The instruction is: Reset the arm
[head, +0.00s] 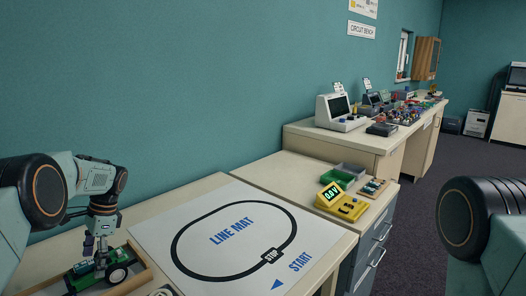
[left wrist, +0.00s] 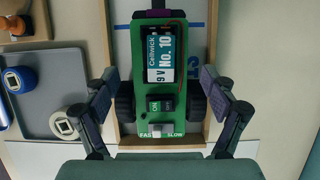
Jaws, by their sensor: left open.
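My left gripper (head: 100,250) reaches down over a small green wheeled car (head: 86,274) at the lower left of the head view. In the left wrist view the left gripper (left wrist: 160,85) is open, with one finger on each side of the green car (left wrist: 140,95). The car carries a 9 V battery (left wrist: 160,58), a black ON switch (left wrist: 161,104) and a FAST/SLOW slider (left wrist: 157,130). I cannot tell whether the fingers touch the car. Of my right arm, only upper parts show at the right edge; its gripper is out of view.
The car is in a wood-rimmed tray (head: 141,267) beside the white line mat (head: 155,226). A yellow meter (head: 342,203) and a green bin (head: 337,178) stand farther right. A grey tray (left wrist: 50,95) with blue and white rolls lies left of the car. The mat is clear.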

